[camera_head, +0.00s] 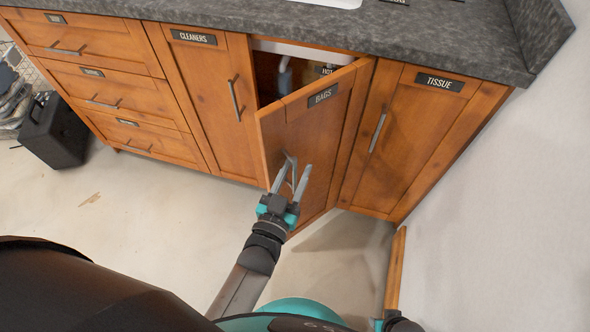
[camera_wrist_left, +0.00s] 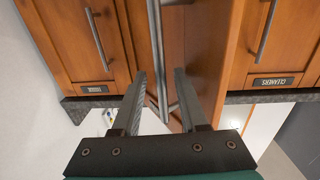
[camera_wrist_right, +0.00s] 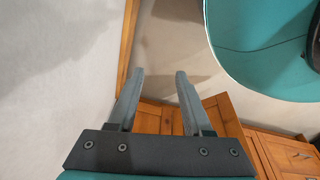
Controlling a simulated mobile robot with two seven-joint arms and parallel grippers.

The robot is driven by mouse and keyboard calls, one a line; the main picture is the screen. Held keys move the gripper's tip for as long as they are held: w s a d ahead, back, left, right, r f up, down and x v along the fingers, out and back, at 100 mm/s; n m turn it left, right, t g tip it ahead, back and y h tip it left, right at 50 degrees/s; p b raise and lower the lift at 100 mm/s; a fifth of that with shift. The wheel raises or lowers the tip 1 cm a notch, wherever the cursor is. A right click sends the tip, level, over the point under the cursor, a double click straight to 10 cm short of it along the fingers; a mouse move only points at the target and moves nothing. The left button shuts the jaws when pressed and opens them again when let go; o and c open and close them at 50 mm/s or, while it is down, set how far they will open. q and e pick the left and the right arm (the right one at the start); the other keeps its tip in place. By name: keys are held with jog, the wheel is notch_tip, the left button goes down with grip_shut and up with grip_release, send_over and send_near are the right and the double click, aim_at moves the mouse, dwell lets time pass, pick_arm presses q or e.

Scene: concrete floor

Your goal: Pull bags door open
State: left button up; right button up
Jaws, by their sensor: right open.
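The bags door (camera_head: 325,130) is a wooden cabinet door with a black BAGS label. It stands partly open, its left edge swung out from the cabinet. My left gripper (camera_head: 291,174) is at the door's handle (camera_head: 290,165), low on its outer face. In the left wrist view the handle (camera_wrist_left: 158,50) runs between the two open fingers (camera_wrist_left: 160,74), with gaps visible beside it. My right gripper (camera_wrist_right: 160,74) is open and empty, with floor and cabinet fronts beyond it. In the head view its fingers are out of sight.
The cleaners door (camera_head: 205,90) on the left and the tissue door (camera_head: 410,130) on the right are closed. Drawers (camera_head: 95,90) are shut at the far left. A black box (camera_head: 55,130) stands on the floor there. Open floor (camera_head: 130,215) lies in front.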

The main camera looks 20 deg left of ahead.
pick_arm(q)
jog(key=shift+s, duration=0.1)
jog(key=shift+s+a, duration=0.15)
jog(key=shift+s, duration=0.35)
jog(key=s+a+p, duration=0.1)
jog(key=s+p, duration=0.2)
jog(key=s, duration=1.1)
pick_arm(e)
jog(key=s+d+f, duration=0.2)
jog(key=s+d, duration=0.1)
jog(key=s, duration=0.2)
jog(key=shift+d, duration=0.35)
pick_arm(q)
jog(key=shift+a, duration=0.1)
jog(key=shift+c, duration=0.4)
